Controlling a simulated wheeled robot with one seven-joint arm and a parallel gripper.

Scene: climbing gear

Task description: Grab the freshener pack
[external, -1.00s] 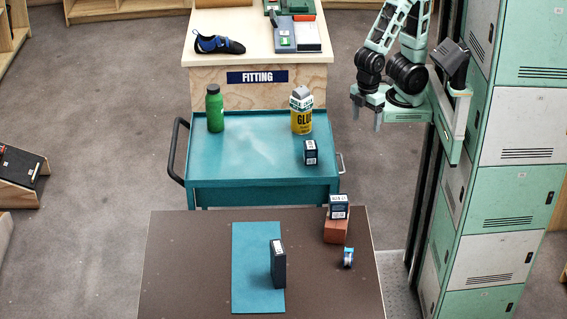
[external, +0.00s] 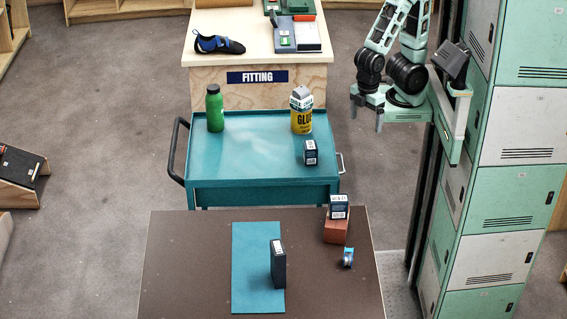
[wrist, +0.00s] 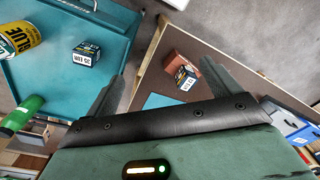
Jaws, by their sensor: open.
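Three dark boxes with pale labels could be the freshener pack; I cannot read which one is. One small box (external: 310,152) lies on the teal cart and also shows in the wrist view (wrist: 86,54). A similar small box (external: 339,207) sits on an orange-brown block (external: 336,230); it also shows in the wrist view (wrist: 186,77). A taller dark box (external: 278,264) stands upright on a teal mat (external: 254,240) on the brown table. My gripper (external: 367,113) is open and empty, high at the right of the cart, apart from all three boxes.
The teal cart (external: 230,170) also holds a green bottle (external: 215,110) and a yellow glue container (external: 301,118). A small blue-and-white roll (external: 348,257) lies on the brown table (external: 190,260). Lockers (external: 500,190) stand close at the right. A fitting counter (external: 260,60) stands behind the cart.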

